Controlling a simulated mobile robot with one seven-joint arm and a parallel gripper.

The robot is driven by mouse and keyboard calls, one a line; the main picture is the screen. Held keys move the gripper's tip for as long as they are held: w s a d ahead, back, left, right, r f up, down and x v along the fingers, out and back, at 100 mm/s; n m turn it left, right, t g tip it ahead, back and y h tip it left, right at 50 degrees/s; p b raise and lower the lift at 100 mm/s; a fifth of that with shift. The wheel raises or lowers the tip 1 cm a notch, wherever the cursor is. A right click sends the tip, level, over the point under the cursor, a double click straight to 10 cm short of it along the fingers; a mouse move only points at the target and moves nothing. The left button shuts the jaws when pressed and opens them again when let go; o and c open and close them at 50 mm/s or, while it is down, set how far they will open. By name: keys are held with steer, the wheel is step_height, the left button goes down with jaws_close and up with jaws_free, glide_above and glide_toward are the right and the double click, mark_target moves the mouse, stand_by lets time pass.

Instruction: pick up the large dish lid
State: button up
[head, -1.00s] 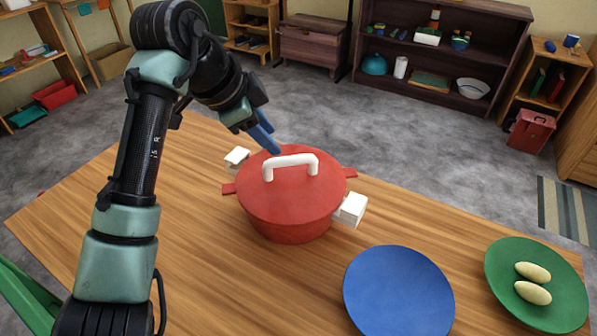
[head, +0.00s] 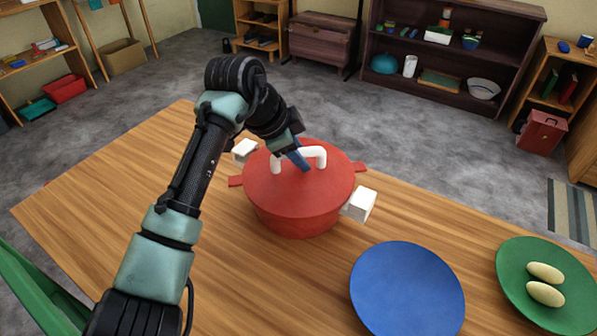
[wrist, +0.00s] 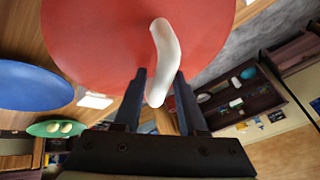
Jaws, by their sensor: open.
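The large dish lid (head: 312,197) is red and round with a white arched handle (head: 318,153). It sits on a red pot (head: 298,224) on the wooden table. My gripper (head: 303,163) is at the lid's handle, pointing down. In the wrist view my gripper (wrist: 159,80) is open, with one dark finger on each side of the white handle (wrist: 164,50). The red lid (wrist: 95,35) fills the top of that view. I cannot tell whether the fingers touch the handle. In the head view the gripper hides part of the handle.
White blocks stand at the pot's left (head: 244,150) and right (head: 361,204) sides. A blue plate (head: 407,290) lies at the front right, and a green plate (head: 520,285) with two pale oval items farther right. The left side of the wooden table (head: 110,195) is clear.

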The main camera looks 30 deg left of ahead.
jaws_close()
stand_by(1.3)
